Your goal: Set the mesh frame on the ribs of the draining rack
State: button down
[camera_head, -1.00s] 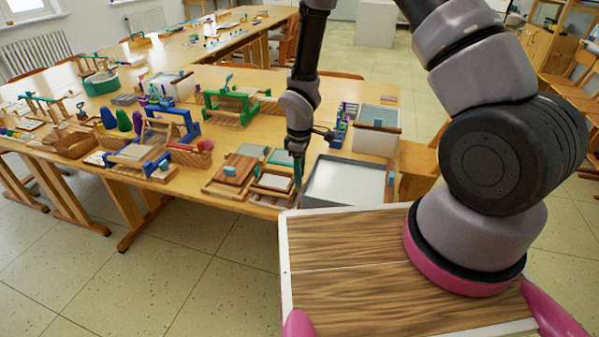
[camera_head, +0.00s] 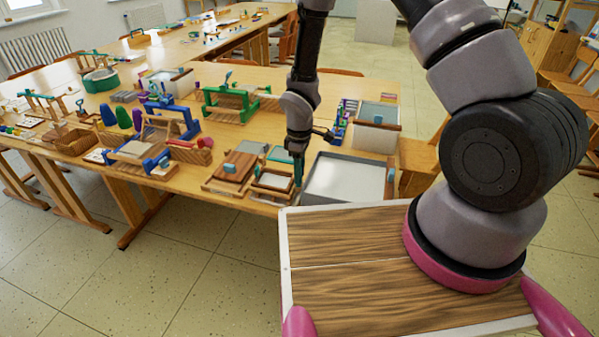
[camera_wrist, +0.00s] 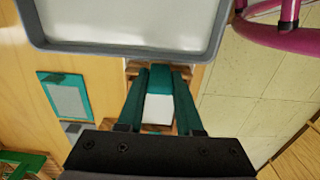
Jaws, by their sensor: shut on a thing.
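My gripper (camera_head: 297,179) points down at the table's near edge, just left of the grey vat. In the wrist view its teal fingers (camera_wrist: 161,112) are shut on a small teal and white piece, which appears to be the grip of the mesh frame. A small wooden frame with a pale middle, apparently the mesh frame (camera_head: 271,181), lies low under and left of the fingers. In the wrist view most of it is hidden by my gripper. I cannot make out the draining rack's ribs or tell whether the frame touches them.
The grey vat (camera_head: 389,184) with pale contents stands close on the right. A wooden board with a blue grip (camera_head: 236,166) lies left. A teal-rimmed panel (camera_wrist: 41,91) lies on the far side. A green press (camera_head: 230,99) and blue press (camera_head: 171,121) stand further left.

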jog(key=shift+f, duration=0.5)
dwell(0.6)
jog(key=shift+c, duration=2.4)
grip_release()
notch_tip(320, 180, up, 11)
jog(key=shift+f, duration=0.1)
